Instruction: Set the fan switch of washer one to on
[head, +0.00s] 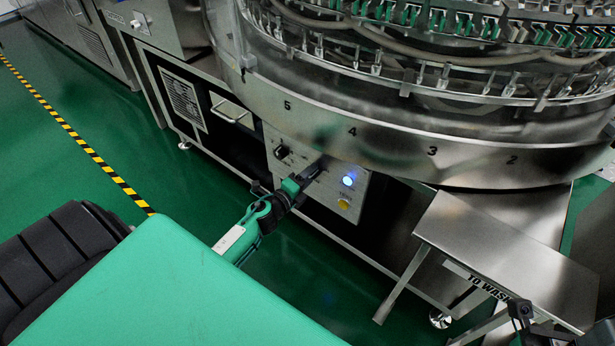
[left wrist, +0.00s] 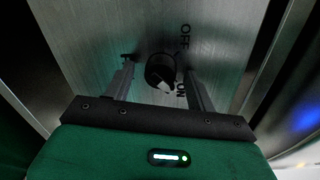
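In the left wrist view a black rotary switch (left wrist: 160,69) sits on a brushed metal panel (left wrist: 225,55), with OFF printed above and ON below to its right. A pale mark shows on the switch's lower side, near ON; its exact setting is hard to tell. My left gripper (left wrist: 158,68) is open, its fingers on either side of the switch with gaps visible. In the head view my left gripper (head: 312,170) is at the control panel (head: 324,205) of the washer (head: 300,118) and hides this switch. A dark part of my right gripper (head: 522,312) shows at the lower right.
Another black knob (head: 282,152) is left of my gripper on the panel. A lit blue button (head: 349,180) and a yellow button (head: 343,204) are to its right. The washer's rim overhangs the panel. A metal table (head: 510,248) stands at the right.

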